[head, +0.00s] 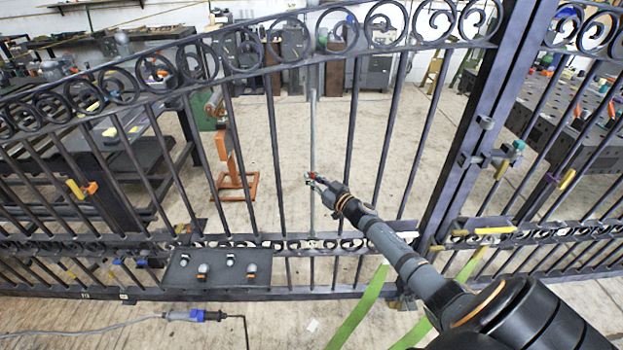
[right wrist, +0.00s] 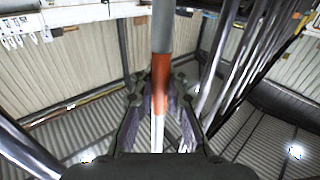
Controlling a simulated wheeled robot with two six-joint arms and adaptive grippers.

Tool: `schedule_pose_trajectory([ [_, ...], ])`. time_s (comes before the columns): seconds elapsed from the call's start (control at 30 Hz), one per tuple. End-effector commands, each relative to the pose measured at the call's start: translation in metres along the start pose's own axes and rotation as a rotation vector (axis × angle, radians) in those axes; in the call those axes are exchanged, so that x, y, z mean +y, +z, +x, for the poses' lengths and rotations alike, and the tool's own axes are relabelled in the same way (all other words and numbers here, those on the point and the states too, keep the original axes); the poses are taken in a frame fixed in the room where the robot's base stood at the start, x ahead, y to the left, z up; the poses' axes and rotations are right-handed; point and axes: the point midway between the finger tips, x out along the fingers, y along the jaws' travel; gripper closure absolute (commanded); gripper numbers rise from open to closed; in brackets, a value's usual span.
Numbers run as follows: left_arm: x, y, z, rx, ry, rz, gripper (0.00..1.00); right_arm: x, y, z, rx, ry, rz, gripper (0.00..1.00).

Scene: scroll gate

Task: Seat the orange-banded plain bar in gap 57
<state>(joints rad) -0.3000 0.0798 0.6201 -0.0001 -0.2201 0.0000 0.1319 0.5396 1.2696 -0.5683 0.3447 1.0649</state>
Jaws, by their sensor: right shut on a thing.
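My right gripper (head: 318,182) is shut on the orange-banded plain bar (head: 313,135). The bar is slim and light grey, and stands about upright at the gate (head: 275,150), between two dark bars. I cannot tell whether either end sits in a socket. In the right wrist view the bar (right wrist: 162,35) runs between the fingers (right wrist: 160,100), with its orange band (right wrist: 160,80) at the fingers. No gap number is readable. My left gripper is not in view.
A dark tray (head: 220,282) with several small knobs hangs low on the gate. A thick post (head: 480,130) with a latch (head: 500,158) stands right of the bar. Green straps (head: 360,310) and a blue-grey tool (head: 195,315) with a cable are on the near floor.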

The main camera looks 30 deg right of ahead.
Motion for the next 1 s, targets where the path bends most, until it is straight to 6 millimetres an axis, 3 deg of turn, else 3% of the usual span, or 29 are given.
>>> schedule_pose_trajectory([
  [0.87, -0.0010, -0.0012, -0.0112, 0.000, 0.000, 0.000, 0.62, 0.0058, 0.0018, 0.0070, -0.021, 0.001, 0.012, 1.00],
  [0.9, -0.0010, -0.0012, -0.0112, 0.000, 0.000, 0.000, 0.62, 0.0059, 0.0018, 0.0070, -0.021, 0.001, 0.011, 0.85],
  [1.0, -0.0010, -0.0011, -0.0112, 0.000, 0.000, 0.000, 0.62, 0.0058, 0.0015, 0.0071, -0.020, 0.000, 0.012, 0.71],
])
